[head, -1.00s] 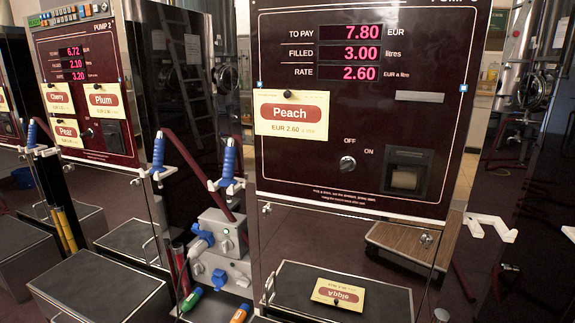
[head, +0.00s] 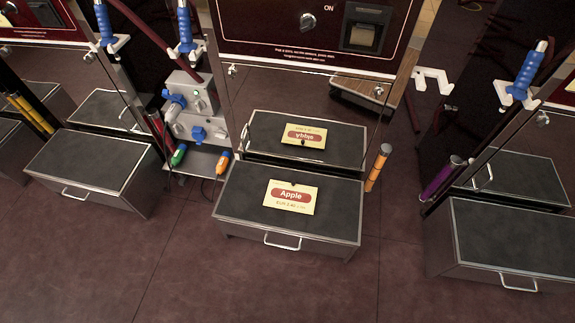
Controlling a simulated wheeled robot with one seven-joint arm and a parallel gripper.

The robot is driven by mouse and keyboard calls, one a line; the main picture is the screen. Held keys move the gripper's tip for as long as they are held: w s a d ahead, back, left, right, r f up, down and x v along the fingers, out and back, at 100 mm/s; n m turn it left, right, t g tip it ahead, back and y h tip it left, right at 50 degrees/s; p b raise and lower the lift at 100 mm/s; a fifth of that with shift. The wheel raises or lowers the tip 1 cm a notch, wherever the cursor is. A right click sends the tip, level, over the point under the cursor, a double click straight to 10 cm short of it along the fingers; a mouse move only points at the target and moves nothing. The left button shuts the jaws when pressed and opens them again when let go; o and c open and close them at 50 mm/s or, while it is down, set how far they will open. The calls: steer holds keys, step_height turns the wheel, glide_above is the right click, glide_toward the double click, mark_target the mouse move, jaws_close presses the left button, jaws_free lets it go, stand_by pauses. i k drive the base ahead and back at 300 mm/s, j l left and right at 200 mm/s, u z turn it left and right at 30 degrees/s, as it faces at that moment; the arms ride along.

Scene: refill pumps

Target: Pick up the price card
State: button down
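The price card (head: 290,197) is cream with a red label reading "Apple". It lies face up on the dark top of a low drawer box (head: 335,219) in front of the middle pump. A small dark knob or clip shows at its upper edge. A mirrored image of the card and box top shows in the shiny panel behind it. My gripper is not in view.
Similar low boxes stand at left (head: 92,169) and right (head: 515,235). Blue nozzles (head: 526,72) hang on white holders. The floor (head: 200,275) in front is clear.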

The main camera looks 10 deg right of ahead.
mark_target(293, 196)
steer(key=i+j, duration=0.25)
steer(key=j, duration=0.15)
steer(key=i+j, duration=0.25)
steer(key=i+j+z, duration=0.1)
steer(key=i+j, duration=0.15)
steer(key=j, duration=0.25)
steer(key=i+j, duration=0.5)
steer(key=j, duration=0.25)
steer(key=i+j+z, duration=0.1)
steer(key=i+j, duration=0.15)
steer(key=j, duration=0.15)
